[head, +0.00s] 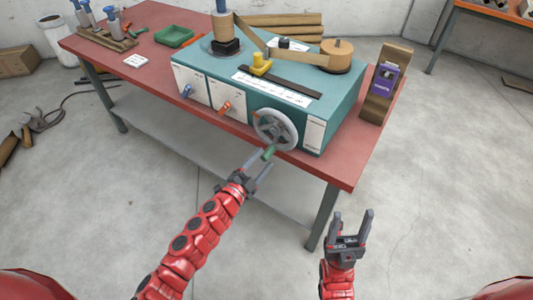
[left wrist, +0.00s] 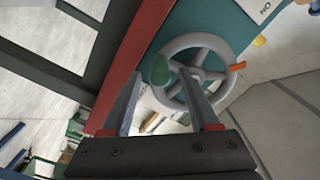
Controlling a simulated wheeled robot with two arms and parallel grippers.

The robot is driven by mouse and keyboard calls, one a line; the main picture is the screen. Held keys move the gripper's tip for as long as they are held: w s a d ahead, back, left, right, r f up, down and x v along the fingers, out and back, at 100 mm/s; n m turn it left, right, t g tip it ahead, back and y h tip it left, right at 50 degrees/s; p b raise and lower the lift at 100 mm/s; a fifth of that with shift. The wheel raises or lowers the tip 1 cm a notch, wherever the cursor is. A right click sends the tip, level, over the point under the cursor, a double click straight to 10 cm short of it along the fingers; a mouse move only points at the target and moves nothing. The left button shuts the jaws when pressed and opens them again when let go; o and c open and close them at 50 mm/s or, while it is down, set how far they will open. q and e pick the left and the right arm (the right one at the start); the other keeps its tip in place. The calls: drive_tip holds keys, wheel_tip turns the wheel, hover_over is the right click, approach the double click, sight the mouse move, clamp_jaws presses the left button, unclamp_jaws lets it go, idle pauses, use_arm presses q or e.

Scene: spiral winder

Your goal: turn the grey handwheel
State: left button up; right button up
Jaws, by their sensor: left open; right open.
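The grey handwheel (head: 275,129) is on the front face of the teal machine (head: 262,98), near its right end. It is a spoked ring with a green knob (head: 269,152) at its lower rim. In the left wrist view the handwheel (left wrist: 196,68) lies just beyond my fingers, and the green knob (left wrist: 160,70) shows between the fingertips. My left gripper (head: 262,161) is open, close in front of the knob; I cannot tell whether it touches. It also shows open in the left wrist view (left wrist: 164,85). My right gripper (head: 352,217) is open and empty, over the floor right of the table.
The red table (head: 335,169) carries the machine; its front edge lies just under the handwheel. Orange (head: 224,108) and blue (head: 186,91) levers stick out left of the wheel. A wooden stand with a purple device (head: 385,79) is at the right. Floor around my right gripper is clear.

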sight(272, 133)
use_arm(q)
drive_tip(key=shift+x, duration=0.8)
drive_tip(key=shift+w+d, duration=0.35)
drive_tip(key=shift+w, duration=0.25)
drive_tip(key=shift+c, duration=0.2)
clamp_jaws()
